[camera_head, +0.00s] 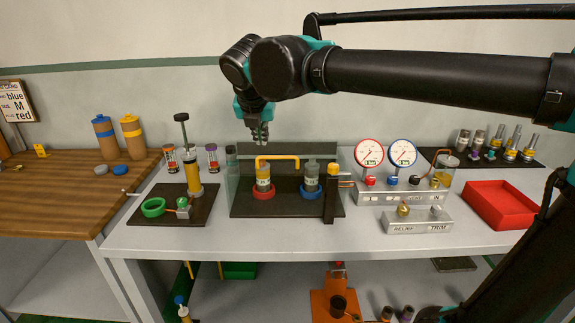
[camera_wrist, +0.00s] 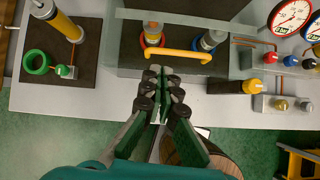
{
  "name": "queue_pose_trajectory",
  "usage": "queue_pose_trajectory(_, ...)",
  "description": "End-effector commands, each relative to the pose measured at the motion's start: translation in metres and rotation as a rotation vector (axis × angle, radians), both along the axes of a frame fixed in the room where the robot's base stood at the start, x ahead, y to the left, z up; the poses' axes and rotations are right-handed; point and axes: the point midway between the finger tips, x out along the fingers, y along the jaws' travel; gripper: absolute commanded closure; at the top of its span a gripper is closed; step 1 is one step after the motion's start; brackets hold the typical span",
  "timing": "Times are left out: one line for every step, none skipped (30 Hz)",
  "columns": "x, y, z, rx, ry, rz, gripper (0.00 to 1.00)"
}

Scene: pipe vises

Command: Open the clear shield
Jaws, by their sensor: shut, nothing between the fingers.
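The clear shield (camera_head: 240,182) is a see-through panel at the front of a dark station on the grey bench. It appears closed across the front, though its edges are faint. Its yellow bar handle (camera_head: 277,158) runs sideways across it, and the handle shows in the wrist view (camera_wrist: 178,54). Behind the shield stand two canisters, one in a red ring (camera_head: 263,192) and one in a blue ring (camera_head: 309,192). My gripper (camera_head: 260,138) is shut and empty, above and near the left end of the handle. In the wrist view its fingertips (camera_wrist: 164,72) are close to the handle; contact cannot be told.
A dark pad (camera_head: 200,212) with a yellow cylinder and green ring lies left of the station. Gauges (camera_head: 369,153) on a grey manifold stand to the right, with a red tray (camera_head: 502,204) further right. The bench front edge is clear.

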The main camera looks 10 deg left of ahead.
Motion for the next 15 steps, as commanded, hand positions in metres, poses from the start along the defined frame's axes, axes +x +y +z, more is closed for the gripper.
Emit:
queue_pose_trajectory(-0.009, 0.004, -0.007, -0.013, -0.019, 0.048, 1.0)
queue_pose_trajectory(-0.012, 0.006, -0.01, -0.02, -0.028, 0.068, 1.0)
queue_pose_trajectory(-0.015, 0.007, -0.012, -0.027, -0.036, 0.089, 1.0)
queue_pose_trajectory(-0.017, 0.007, -0.014, -0.031, -0.041, 0.099, 1.0)
queue_pose_trajectory(-0.017, 0.008, -0.016, -0.033, -0.044, 0.106, 1.0)
queue_pose_trajectory(-0.016, 0.009, -0.018, -0.034, -0.046, 0.111, 1.0)
queue_pose_trajectory(-0.015, 0.009, -0.02, -0.035, -0.047, 0.112, 1.0)
queue_pose_trajectory(-0.013, 0.01, -0.021, -0.035, -0.047, 0.112, 1.0)
queue_pose_trajectory(-0.01, 0.01, -0.025, -0.035, -0.047, 0.111, 1.0)
queue_pose_trajectory(-0.008, 0.011, -0.028, -0.035, -0.047, 0.11, 1.0)
queue_pose_trajectory(-0.005, 0.011, -0.032, -0.035, -0.047, 0.11, 1.0)
queue_pose_trajectory(-0.001, 0.012, -0.037, -0.035, -0.047, 0.109, 1.0)
queue_pose_trajectory(0.002, 0.013, -0.041, -0.034, -0.047, 0.108, 1.0)
queue_pose_trajectory(0.006, 0.013, -0.046, -0.035, -0.046, 0.107, 1.0)
queue_pose_trajectory(0.01, 0.014, -0.052, -0.035, -0.046, 0.107, 1.0)
